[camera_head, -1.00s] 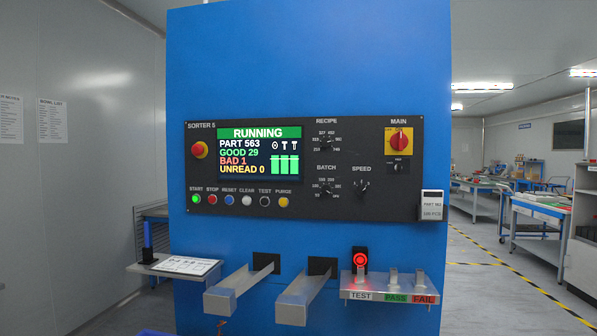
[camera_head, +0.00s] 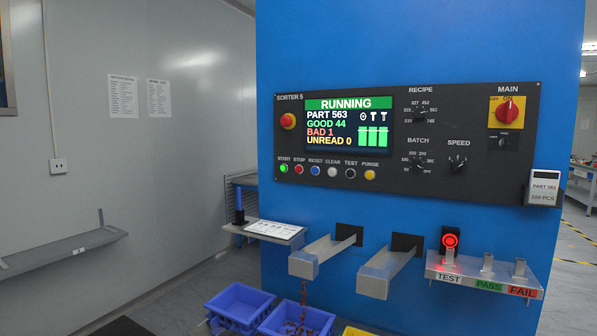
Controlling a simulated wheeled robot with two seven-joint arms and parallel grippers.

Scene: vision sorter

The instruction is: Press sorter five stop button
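The blue sorter cabinet (camera_head: 420,50) stands ahead with a black control panel (camera_head: 400,142) labelled SORTER 5. The red STOP button (camera_head: 299,169) is in the lower row of the panel, between the green START button (camera_head: 284,168) and the blue RESET button (camera_head: 315,170). The screen (camera_head: 348,127) reads RUNNING, PART 563, GOOD 44, BAD 1, UNREAD 0. A larger red emergency button (camera_head: 288,121) is at the panel's upper left. Neither of my grippers is in view.
Two metal chutes (camera_head: 326,254) stick out below the panel. Blue bins (camera_head: 240,305) stand on the floor side under them, with small parts dropping into one. A TEST/PASS/FAIL shelf (camera_head: 484,275) juts out at right. A side shelf with a sheet (camera_head: 277,230) is at left.

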